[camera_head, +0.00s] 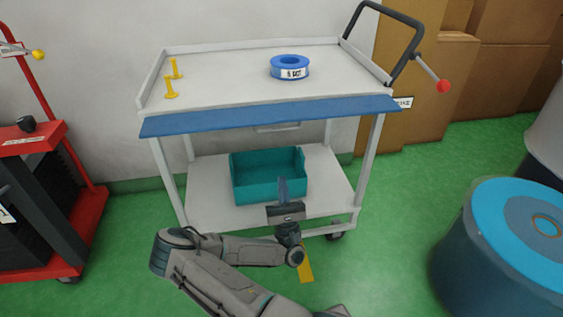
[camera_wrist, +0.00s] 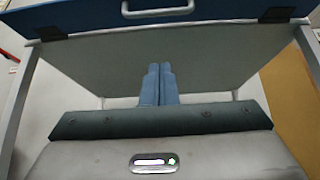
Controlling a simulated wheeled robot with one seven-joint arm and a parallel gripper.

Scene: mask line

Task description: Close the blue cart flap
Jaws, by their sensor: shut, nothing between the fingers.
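The blue cart flap (camera_head: 270,116) runs along the front edge of the white cart's top (camera_head: 225,85). It juts outward from that edge; its exact angle is hard to tell. The wrist view, looking up from below, shows the blue flap (camera_wrist: 225,10) with a pale handle (camera_wrist: 157,8) and dark hinges (camera_wrist: 53,33) near its ends. My gripper (camera_head: 283,180) is below the flap, in front of the lower shelf. Its blue fingers (camera_wrist: 159,68) are together and empty, apart from the flap.
A teal bin (camera_head: 268,180) sits on the lower shelf behind my gripper. A blue tape roll (camera_head: 290,68) and yellow pegs (camera_head: 170,88) are on the top. A red cart (camera_head: 35,145) stands left, a blue drum (camera_head: 510,235) right.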

